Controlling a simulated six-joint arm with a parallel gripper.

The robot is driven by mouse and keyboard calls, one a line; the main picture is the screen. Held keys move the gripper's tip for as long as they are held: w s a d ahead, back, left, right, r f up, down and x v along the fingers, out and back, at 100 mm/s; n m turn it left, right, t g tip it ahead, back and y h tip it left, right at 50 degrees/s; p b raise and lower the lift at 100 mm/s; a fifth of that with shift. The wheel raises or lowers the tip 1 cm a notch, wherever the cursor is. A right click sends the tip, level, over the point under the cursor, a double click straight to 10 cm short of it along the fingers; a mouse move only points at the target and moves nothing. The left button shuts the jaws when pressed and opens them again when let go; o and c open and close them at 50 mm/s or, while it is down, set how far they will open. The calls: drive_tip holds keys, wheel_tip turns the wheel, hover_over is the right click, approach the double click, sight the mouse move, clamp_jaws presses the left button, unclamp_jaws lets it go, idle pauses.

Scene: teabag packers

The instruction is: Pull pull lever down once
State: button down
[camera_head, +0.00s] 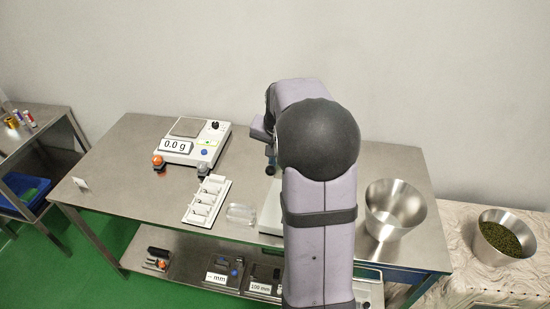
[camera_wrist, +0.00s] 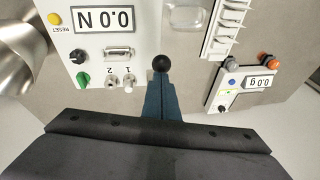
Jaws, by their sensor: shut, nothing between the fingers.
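The lever's black ball knob (camera_wrist: 162,62) shows in the wrist view beside a white force-gauge box (camera_wrist: 88,42) that reads 0.0 N. My gripper (camera_wrist: 160,84) is shut and empty, its blue fingers lined up with the knob. The fingertips appear right at the knob, but I cannot tell whether they touch it. The lever's shaft is not clearly visible. In the head view my arm covers most of the box, leaving a white part (camera_head: 271,212), and the knob cannot be made out there.
A white scale (camera_head: 194,141) reading 0.0 g stands at the back left of the metal table. A white slotted rack (camera_head: 207,200) and a clear container (camera_head: 240,213) lie left of my arm. A steel bowl (camera_head: 395,208) stands on the right. The table's left side is mostly clear.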

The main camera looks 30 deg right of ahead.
wheel_tip(320, 180, down, 11)
drive_tip(key=s+a+t+h+b, duration=0.1)
drive_tip(key=s+a+h+b, duration=0.1)
drive_tip(key=b, duration=1.2)
drive_tip(key=shift+s+a+t+b, duration=0.25)
drive_tip(key=shift+a+t+b, duration=0.05)
drive_tip(key=shift+t+b, duration=0.1)
drive_tip(key=shift+s+f, duration=0.1)
drive_tip(key=p+v, duration=0.4)
drive_tip(key=v, duration=0.9)
drive_tip(key=shift+s+a, duration=0.3)
drive_tip(key=shift+s, duration=0.1)
